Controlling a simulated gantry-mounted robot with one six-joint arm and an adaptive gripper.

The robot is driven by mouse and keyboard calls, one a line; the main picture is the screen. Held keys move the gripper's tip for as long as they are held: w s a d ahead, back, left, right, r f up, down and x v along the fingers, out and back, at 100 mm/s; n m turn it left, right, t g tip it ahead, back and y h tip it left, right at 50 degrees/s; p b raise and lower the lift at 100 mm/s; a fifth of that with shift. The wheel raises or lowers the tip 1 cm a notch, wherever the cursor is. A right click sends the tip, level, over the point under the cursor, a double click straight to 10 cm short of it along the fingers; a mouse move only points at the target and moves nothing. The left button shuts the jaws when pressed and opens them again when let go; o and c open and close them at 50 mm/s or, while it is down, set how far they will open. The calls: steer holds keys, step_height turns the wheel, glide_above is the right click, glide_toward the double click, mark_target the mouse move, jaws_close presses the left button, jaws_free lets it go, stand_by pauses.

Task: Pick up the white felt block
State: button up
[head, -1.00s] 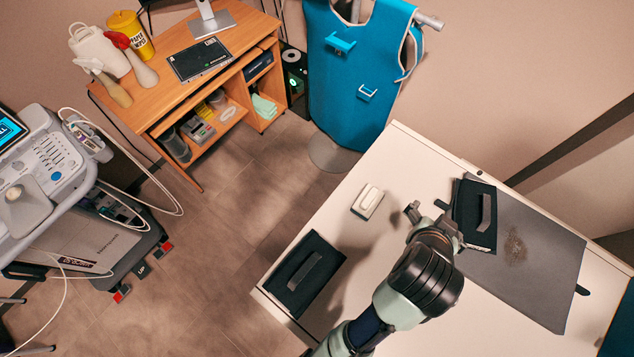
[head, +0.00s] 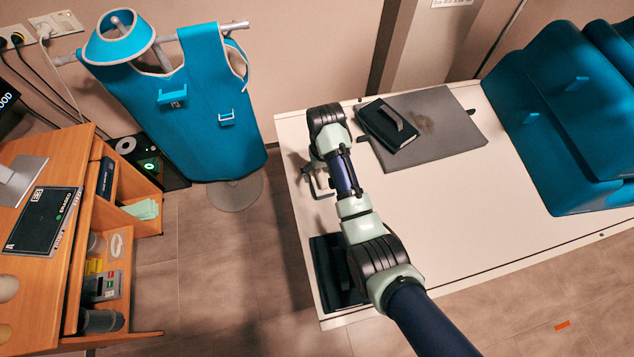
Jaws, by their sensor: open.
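My gripper (head: 319,184) is open and low over the left end of the white table (head: 465,205), pointing down. The white felt block is not clearly visible now. A small pale patch shows at the fingers, but I cannot tell whether it is the block or the tabletop. My wrist and forearm cover much of this area.
A black case with a handle (head: 393,124) lies on a grey mat (head: 440,105) behind the gripper. Another black case (head: 330,273) lies at the near left corner, partly under my arm. Blue cushions (head: 565,125) fill the right end. A blue apron (head: 195,120) hangs left.

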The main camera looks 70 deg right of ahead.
mark_target(322, 177)
steer(key=f+b, duration=0.1)
steer(key=f, duration=0.4)
steer(key=shift+w+f, duration=0.1)
steer(key=shift+w, duration=0.1)
steer(key=c, duration=1.3)
steer(key=shift+o, duration=0.2)
steer(key=shift+r, duration=0.2)
step_height(322, 177, up, 20)
steer(key=p, duration=1.1)
steer(key=shift+f, duration=0.1)
